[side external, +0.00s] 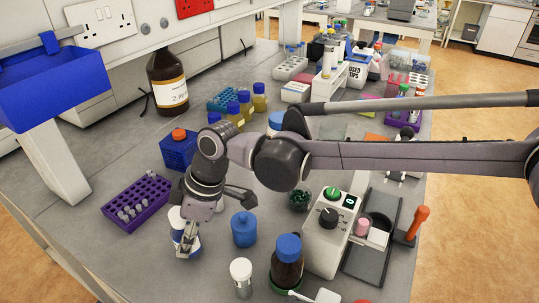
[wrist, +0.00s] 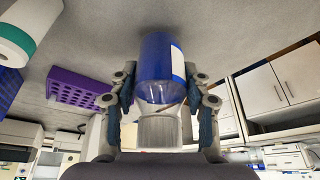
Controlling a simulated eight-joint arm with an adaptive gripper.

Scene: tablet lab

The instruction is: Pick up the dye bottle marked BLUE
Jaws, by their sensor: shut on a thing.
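A blue bottle (wrist: 155,58) with a pale cap (wrist: 158,131) and a white label edge stands between the fingers of my gripper (wrist: 158,88) in the wrist view. My gripper is shut on it, with one finger on each side. In the side external view the same bottle (side external: 177,218) is partly hidden by my gripper (side external: 187,246), low over the grey bench. No wording on the label can be read, and I cannot tell whether its base touches the bench.
A purple rack (side external: 152,190) with vials is to the left. A blue box (side external: 178,153) is behind. Bare bench lies left of the vial.

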